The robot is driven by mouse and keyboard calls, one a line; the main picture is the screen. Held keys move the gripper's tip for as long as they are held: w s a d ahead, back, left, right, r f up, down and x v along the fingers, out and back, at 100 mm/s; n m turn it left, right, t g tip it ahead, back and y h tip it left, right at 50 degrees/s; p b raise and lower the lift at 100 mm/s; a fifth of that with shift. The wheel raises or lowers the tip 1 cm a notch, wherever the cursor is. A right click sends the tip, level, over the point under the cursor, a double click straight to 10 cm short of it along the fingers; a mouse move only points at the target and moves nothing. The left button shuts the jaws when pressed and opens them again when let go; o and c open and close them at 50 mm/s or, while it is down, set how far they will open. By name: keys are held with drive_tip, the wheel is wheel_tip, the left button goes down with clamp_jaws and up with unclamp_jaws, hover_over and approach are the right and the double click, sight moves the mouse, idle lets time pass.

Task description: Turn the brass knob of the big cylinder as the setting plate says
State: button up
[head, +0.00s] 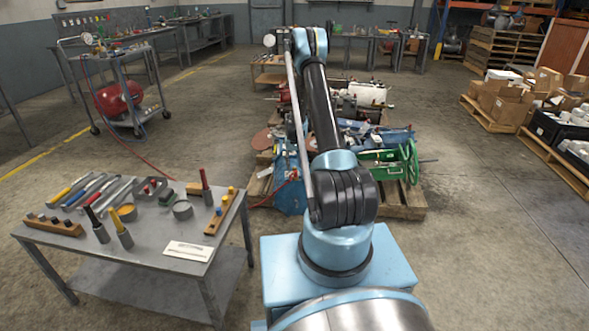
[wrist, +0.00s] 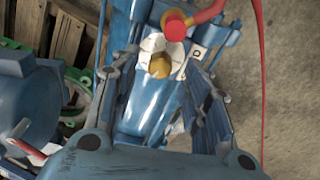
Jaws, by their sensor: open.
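The wrist view shows a big blue cylinder (wrist: 150,105) with a round brass knob (wrist: 160,66). A white dial plate (wrist: 153,43) sits around the knob, and a small white tag beside it bears a letter like D. My gripper (wrist: 160,70) is open, with one finger on each side of the knob. I cannot tell whether either finger touches it. In the head view a blue cylinder (head: 291,197) shows at the pallet's near left edge, and my gripper is not visible there. I cannot make out a setting on the dial.
A red fitting (wrist: 175,27) with a red hose stands just beyond the knob. Other machines, such as a green reel (head: 411,162), crowd the pallet (head: 408,208). A grey table (head: 140,235) at left holds tools and a white card (head: 188,250), too small to read.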

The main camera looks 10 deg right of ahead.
drive_tip(key=shift+f, duration=0.95)
clamp_jaws()
drive_tip(key=shift+m, duration=2.4)
unclamp_jaws()
